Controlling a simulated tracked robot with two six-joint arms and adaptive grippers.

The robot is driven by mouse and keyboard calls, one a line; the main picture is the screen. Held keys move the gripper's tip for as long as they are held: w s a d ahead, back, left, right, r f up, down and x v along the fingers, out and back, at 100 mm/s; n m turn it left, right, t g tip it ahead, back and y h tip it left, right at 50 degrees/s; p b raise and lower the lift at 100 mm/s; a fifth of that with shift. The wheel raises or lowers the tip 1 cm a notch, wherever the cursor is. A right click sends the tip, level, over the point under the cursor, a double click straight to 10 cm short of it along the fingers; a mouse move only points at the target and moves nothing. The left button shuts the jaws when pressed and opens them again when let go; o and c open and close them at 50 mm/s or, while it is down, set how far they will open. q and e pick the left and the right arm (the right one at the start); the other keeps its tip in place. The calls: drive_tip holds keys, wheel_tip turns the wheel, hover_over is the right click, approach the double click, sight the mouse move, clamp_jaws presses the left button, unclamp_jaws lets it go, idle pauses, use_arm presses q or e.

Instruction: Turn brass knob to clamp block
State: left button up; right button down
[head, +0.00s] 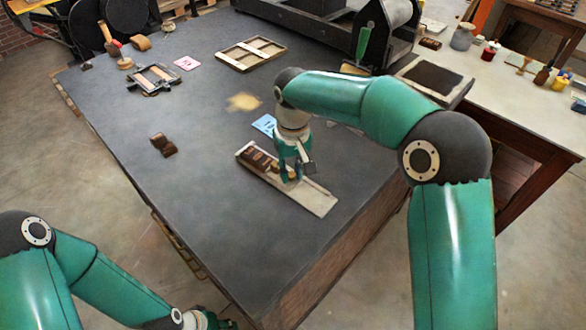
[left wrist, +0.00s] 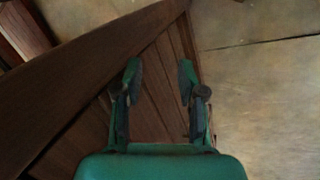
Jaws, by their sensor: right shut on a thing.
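A pale wooden board (head: 318,200) lies near the table's right edge in the head view, with a row of brown blocks (head: 257,160) at its left end. My right gripper (head: 291,177) comes down on the board just right of these blocks. It is shut on the brass knob (head: 287,174), which is mostly hidden by the fingers. Whether the blocks are pressed tight cannot be told. My left gripper is low beside the table, at the bottom edge of the head view. In the left wrist view the left gripper (left wrist: 160,78) is open and empty.
A separate dark brown block (head: 163,145) lies on the table (head: 200,195) to the left. A small wooden frame (head: 154,79), a tray (head: 249,53), a pink card (head: 187,63) and a blue card (head: 264,124) lie farther back. A large black press stands behind.

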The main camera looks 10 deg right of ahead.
sight(292, 173)
drive_tip(key=c, duration=1.3)
unclamp_jaws()
drive_tip(key=shift+o, duration=0.2)
drive_tip(key=shift+r, duration=0.15)
wheel_tip(292, 173, up, 12)
drive_tip(key=shift+d, duration=0.15)
drive_tip(key=shift+w+f, duration=0.1)
drive_tip(key=shift+f, duration=0.1)
